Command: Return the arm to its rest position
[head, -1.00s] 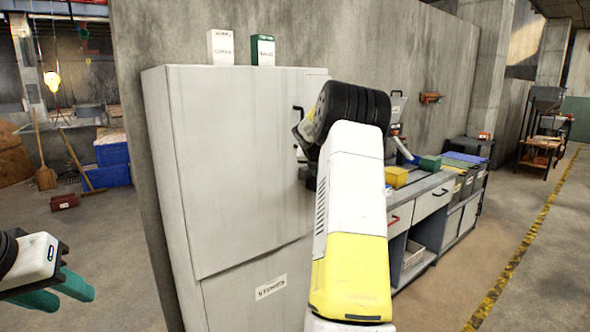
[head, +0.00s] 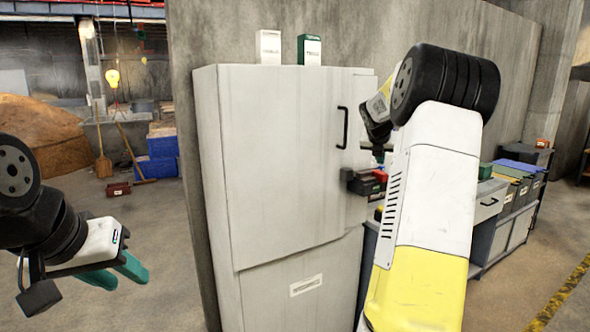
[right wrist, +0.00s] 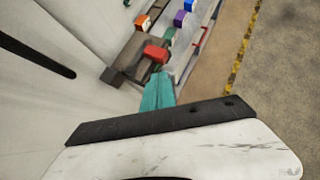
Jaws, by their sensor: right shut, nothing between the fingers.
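My right arm (head: 430,200) rises in front of the cabinet's right side in the head view, bent at the black joint. My right gripper (right wrist: 158,82) shows in the right wrist view with its teal fingers together and empty; its fingers are hidden in the head view. My left gripper (head: 122,272) is at the lower left of the head view, teal fingers apart, with nothing visible between them, over the floor.
A tall grey cabinet (head: 280,160) with a black handle (head: 342,128) stands close ahead, its doors looking shut. Two cartons, white (head: 269,47) and green (head: 309,49), stand on top. A workbench (head: 490,200) with bins is at right.

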